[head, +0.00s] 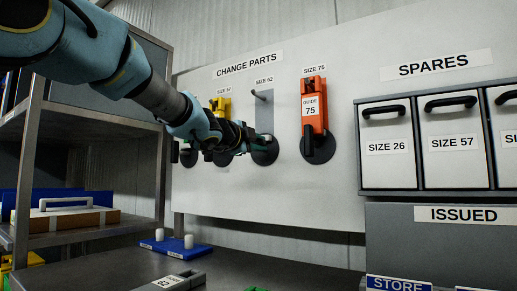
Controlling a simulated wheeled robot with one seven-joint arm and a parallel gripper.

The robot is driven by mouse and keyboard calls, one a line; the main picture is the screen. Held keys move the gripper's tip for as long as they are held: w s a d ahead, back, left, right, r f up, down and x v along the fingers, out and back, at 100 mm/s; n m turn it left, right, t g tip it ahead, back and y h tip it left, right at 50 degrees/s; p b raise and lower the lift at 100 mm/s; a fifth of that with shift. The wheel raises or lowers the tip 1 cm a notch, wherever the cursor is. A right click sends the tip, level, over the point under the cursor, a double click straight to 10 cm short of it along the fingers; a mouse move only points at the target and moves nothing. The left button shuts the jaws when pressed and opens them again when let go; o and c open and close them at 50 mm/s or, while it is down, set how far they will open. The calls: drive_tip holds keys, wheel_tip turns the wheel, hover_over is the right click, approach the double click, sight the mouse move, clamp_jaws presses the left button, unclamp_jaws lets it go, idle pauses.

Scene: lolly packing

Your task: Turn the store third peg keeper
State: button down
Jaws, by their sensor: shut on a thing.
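The change parts board (345,110) carries a row of pegs, each with a dark round keeper below it. The third peg (259,95) from the left is bare, with a grey part outline behind it. Its keeper (267,157) is a dark disc, partly covered by my gripper (262,143). My gripper reaches in from the left and is shut on this keeper's knob. The knob's angle is hidden by the fingers.
An orange guide marked 75 (313,90) hangs right of the third peg, above its own keeper (318,148). A yellow part (222,105) hangs to the left, behind my arm. Spares drawers (452,150) stand right; a metal rack (160,190) stands left. A blue base (175,249) with white posts sits below.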

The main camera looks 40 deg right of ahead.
drive_tip(key=shift+f+m+b, duration=0.4)
drive_tip(key=shift+m+b, duration=0.15)
drive_tip(key=shift+m, duration=0.55)
drive_tip(key=c, duration=0.7)
unclamp_jaws()
drive_tip(key=v, duration=1.1)
